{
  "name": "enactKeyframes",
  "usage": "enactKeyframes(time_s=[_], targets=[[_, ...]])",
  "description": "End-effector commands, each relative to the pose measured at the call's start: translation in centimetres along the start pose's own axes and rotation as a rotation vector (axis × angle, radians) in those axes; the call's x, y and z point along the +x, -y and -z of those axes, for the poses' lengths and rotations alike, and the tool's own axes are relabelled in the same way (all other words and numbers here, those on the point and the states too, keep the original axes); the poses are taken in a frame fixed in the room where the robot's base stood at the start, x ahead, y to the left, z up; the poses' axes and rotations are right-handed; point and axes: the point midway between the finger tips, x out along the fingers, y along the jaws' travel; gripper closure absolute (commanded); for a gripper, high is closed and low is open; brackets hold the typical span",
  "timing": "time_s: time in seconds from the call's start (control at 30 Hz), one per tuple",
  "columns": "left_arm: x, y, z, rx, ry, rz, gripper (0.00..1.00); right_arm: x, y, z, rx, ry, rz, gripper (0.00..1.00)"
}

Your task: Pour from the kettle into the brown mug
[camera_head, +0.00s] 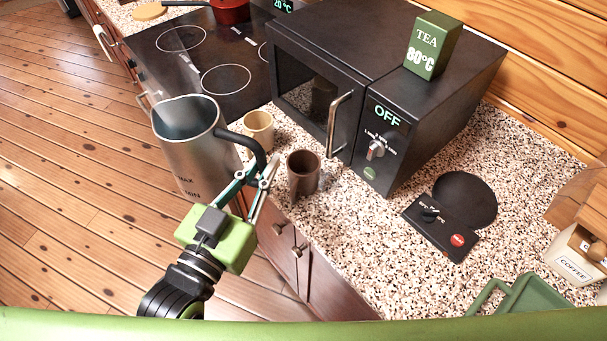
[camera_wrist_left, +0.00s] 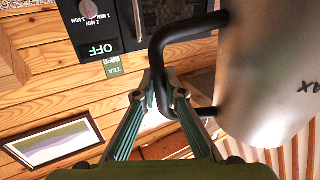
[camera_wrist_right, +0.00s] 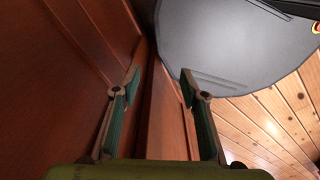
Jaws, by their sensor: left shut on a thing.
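The steel kettle (camera_head: 200,150) hangs off the front edge of the counter, left of the mugs, and looks close to upright with its open top showing. My left gripper (camera_head: 266,172) is shut on its black handle (camera_head: 243,141). The left wrist view shows the handle (camera_wrist_left: 168,45) between the fingertips (camera_wrist_left: 160,82) and part of the kettle body (camera_wrist_left: 265,80). The brown mug (camera_head: 303,174) stands upright on the counter, right of the handle and apart from the kettle. My right gripper (camera_wrist_right: 160,82) is open and empty, seen only in its own wrist view, facing reddish wood.
A kettle base (camera_head: 432,226) and green tray (camera_head: 525,297) lie right. Speckled counter (camera_head: 350,235) is free between.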

Motion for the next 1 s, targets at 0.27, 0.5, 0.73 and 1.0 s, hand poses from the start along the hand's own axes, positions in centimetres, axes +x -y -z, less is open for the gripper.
enactKeyframes(time_s=[0.27,0.5,0.73,1.0], targets=[[0.1,0.0,0.3,0.005,-0.009,-0.002,1.0,0.0,-1.2,-0.2,-0.003,0.001,-0.014,0.6],[1.3,-2.0,0.2,0.01,-0.02,-0.09,1.0,1.3,-1.4,-0.3,-0.001,0.001,-0.016,0.6],[2.6,-5.7,0.2,0.013,-0.026,-0.262,1.0,3.2,-1.4,-0.4,-0.001,0.001,-0.016,0.6],[2.6,-10.2,-0.3,0.017,-0.018,-0.489,1.0,5.8,-1.0,-0.5,0.001,0.0,-0.011,0.6]])
